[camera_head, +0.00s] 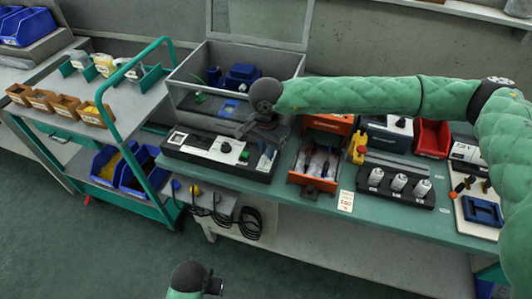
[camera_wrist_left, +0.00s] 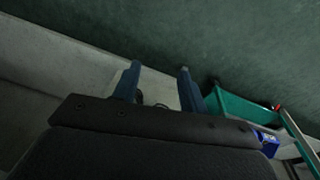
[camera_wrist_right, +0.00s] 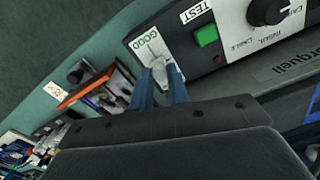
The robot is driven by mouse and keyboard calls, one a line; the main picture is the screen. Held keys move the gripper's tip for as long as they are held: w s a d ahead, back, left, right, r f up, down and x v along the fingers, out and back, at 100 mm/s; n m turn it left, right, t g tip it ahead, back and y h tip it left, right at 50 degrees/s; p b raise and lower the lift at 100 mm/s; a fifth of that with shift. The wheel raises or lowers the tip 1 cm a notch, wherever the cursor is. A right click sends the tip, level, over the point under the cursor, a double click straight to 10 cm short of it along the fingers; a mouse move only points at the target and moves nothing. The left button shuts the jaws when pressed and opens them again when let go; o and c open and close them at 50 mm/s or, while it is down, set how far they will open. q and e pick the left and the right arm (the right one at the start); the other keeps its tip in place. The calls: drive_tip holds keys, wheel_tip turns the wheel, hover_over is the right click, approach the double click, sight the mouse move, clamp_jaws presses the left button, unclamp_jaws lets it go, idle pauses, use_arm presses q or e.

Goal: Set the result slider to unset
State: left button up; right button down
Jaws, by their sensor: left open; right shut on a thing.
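The result slider's light grey knob (camera_wrist_right: 161,72) shows in the right wrist view, on a white plate (camera_wrist_right: 150,46) marked GOOD. My right gripper (camera_wrist_right: 160,80) is shut on this knob, at the part of the plate nearer the wrist camera. The fingers hide the plate's lower part and any label there. In the head view the slider belongs to the dark tester panel (camera_head: 185,150) on the bench, and my right gripper (camera_head: 243,130) reaches over it. My left gripper (camera_wrist_left: 158,80) is open and empty, away from the panel, low in front of the bench.
The panel also bears a green TEST button (camera_wrist_right: 206,36) and a black knob (camera_wrist_right: 268,10). An orange bin (camera_head: 296,178) stands right of the panel. A grey box (camera_head: 285,65) with a raised lid stands behind it. A green-framed cart (camera_head: 110,110) stands left.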

use_arm(q)
drive_tip(key=shift+r, duration=0.15)
drive_tip(key=shift+s, duration=0.1)
use_arm(e)
drive_tip(key=c, duration=1.3)
unclamp_jaws()
drive_tip(key=shift+c, duration=0.2)
drive_tip(key=shift+r, duration=0.15)
drive_tip(key=shift+r, duration=0.25)
wheel_tip(320, 180, up, 4)
drive_tip(key=shift+r+b, duration=0.1)
drive_tip(key=shift+b, duration=0.8)
drive_tip(key=shift+r, duration=0.9)
use_arm(q)
wheel_tip(320, 180, up, 6)
drive_tip(key=s, duration=0.1)
drive_tip(key=shift+s+d+b, duration=0.2)
drive_tip(key=shift+b, duration=0.1)
use_arm(e)
drive_tip(key=shift+r, duration=0.55)
